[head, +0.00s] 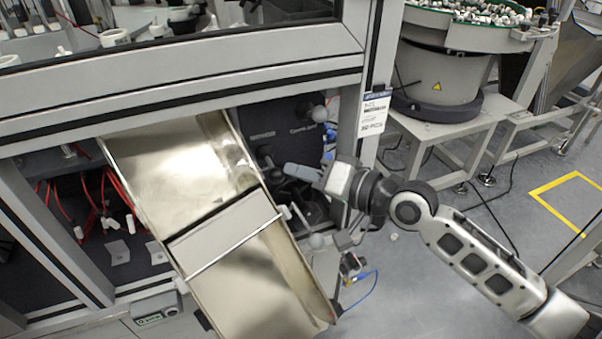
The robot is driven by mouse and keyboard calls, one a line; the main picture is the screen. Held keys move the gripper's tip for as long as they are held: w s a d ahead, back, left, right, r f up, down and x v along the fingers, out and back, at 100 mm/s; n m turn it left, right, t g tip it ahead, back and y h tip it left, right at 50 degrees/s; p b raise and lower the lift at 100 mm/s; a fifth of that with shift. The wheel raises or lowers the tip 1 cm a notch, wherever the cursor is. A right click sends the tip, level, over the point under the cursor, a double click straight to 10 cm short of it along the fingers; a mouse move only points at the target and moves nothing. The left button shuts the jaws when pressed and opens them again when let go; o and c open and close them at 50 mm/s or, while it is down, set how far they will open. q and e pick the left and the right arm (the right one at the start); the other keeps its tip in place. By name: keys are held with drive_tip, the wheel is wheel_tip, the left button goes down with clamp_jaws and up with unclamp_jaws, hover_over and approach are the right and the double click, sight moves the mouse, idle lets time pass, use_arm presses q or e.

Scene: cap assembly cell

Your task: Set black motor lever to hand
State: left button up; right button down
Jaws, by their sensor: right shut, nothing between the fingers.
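My right gripper (303,172) reaches in from the right, into the opening under the machine frame beside the metal chute. Its grey fingers are shut and point left toward a dark motor area. A dark panel (285,118) with small lettering stands behind it. A black lever-like part (268,163) shows just left of the fingertips, between them and the chute; it is small and dark, and I cannot tell its setting or whether the fingers touch it. My left gripper is not in view.
The shiny metal chute (165,160) slopes down toward the front, close left of the gripper. The grey frame post (368,90) stands right of the opening. A bowl feeder (437,70) on a table stands at the back right. Red hoses (100,200) hang at left.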

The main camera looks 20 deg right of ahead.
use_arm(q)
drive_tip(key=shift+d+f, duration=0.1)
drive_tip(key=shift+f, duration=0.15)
use_arm(e)
drive_tip(key=shift+f, duration=0.3)
use_arm(q)
drive_tip(key=shift+b, duration=0.5)
